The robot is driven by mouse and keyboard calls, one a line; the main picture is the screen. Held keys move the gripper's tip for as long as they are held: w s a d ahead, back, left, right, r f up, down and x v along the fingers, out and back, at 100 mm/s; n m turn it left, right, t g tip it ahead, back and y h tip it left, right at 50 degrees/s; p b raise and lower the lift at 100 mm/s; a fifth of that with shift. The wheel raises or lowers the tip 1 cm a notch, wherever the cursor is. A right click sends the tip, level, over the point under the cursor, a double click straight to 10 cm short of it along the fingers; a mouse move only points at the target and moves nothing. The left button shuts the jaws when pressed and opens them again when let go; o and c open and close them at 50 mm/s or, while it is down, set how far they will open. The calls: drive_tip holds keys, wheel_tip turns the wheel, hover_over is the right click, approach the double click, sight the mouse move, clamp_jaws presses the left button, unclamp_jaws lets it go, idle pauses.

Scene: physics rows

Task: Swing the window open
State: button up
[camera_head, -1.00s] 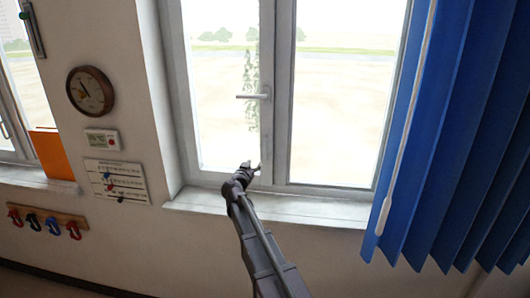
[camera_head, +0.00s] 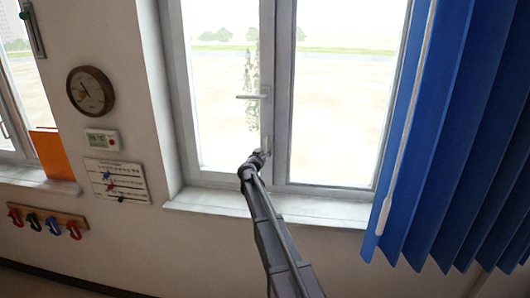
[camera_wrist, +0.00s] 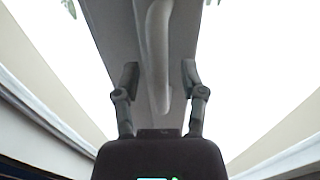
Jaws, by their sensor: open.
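The window (camera_head: 278,110) has two panes with a grey frame between them; it looks closed. My gripper (camera_head: 262,153) is in front of the lower part of the middle frame, below that lever. In the wrist view my gripper (camera_wrist: 160,74) is open, with one finger on each side of a curved grey bar (camera_wrist: 158,45) that runs along the frame. The fingers look apart from the bar. How the bar relates to the lever is unclear.
A white sill (camera_head: 320,208) runs below the window. Blue vertical blinds (camera_head: 450,130) with a pale wand (camera_head: 400,150) hang at right. On the left wall are a clock (camera_head: 91,91), a small display (camera_head: 103,139), a chart (camera_head: 117,180) and a hook rack (camera_head: 46,221).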

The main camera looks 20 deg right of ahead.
drive_tip(key=shift+w, duration=0.1)
clamp_jaws()
drive_tip(key=shift+d, duration=0.1)
idle(0.3)
